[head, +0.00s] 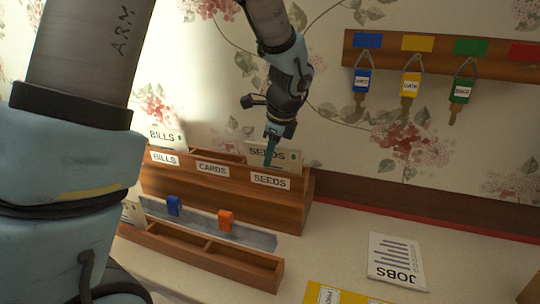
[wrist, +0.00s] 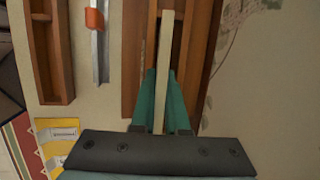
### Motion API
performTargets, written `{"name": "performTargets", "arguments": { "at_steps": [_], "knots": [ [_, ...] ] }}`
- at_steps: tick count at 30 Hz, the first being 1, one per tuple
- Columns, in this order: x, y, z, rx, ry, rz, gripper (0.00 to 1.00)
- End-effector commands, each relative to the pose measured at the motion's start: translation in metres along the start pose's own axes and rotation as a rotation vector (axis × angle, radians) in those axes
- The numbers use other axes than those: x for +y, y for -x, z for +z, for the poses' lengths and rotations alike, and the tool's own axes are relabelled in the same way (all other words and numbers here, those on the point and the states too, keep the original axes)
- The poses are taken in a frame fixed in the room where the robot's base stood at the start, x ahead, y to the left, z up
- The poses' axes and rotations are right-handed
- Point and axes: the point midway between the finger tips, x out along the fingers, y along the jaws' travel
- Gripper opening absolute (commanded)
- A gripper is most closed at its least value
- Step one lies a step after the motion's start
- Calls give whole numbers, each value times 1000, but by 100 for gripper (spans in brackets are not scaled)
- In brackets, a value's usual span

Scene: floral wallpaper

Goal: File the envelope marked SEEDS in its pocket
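The cream SEEDS envelope (head: 289,159) stands upright at the SEEDS pocket, at the right end of the wooden rack (head: 225,184) in the head view. Its lower part is hidden behind the rack's front, so its depth in the pocket cannot be seen. My gripper (head: 270,150) is at the envelope's upper part, one teal finger in front of its face. In the wrist view the envelope (wrist: 166,40) shows edge-on as a pale strip between my teal fingers (wrist: 162,85), which lie close on both sides and look shut on it.
A BILLS envelope (head: 167,137) stands in the left pocket; the CARDS pocket (head: 212,169) is between. In front are a rail with blue (head: 173,205) and orange clips (head: 225,219) and a low wooden tray (head: 200,257). A JOBS sheet (head: 397,262) lies right. Keys (head: 411,84) hang above.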

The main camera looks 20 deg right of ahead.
Motion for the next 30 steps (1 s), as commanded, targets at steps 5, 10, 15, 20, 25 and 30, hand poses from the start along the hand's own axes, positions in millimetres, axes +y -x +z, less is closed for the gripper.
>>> {"name": "performTargets", "arguments": {
  "at_steps": [5, 10, 15, 20, 25, 30],
  "knots": [
    [0, 0, 0, 0, 0, 0, 33],
    [0, 0, 0, 0, 0, 0, 46],
    [0, 0, 0, 0, 0, 0, 46],
    [-1, 10, 0, 1, 1, -4, 46],
    [-1, 40, 0, 2, 2, -6, 46],
    [-1, 74, 0, 2, 2, -5, 46]
  ]
}}
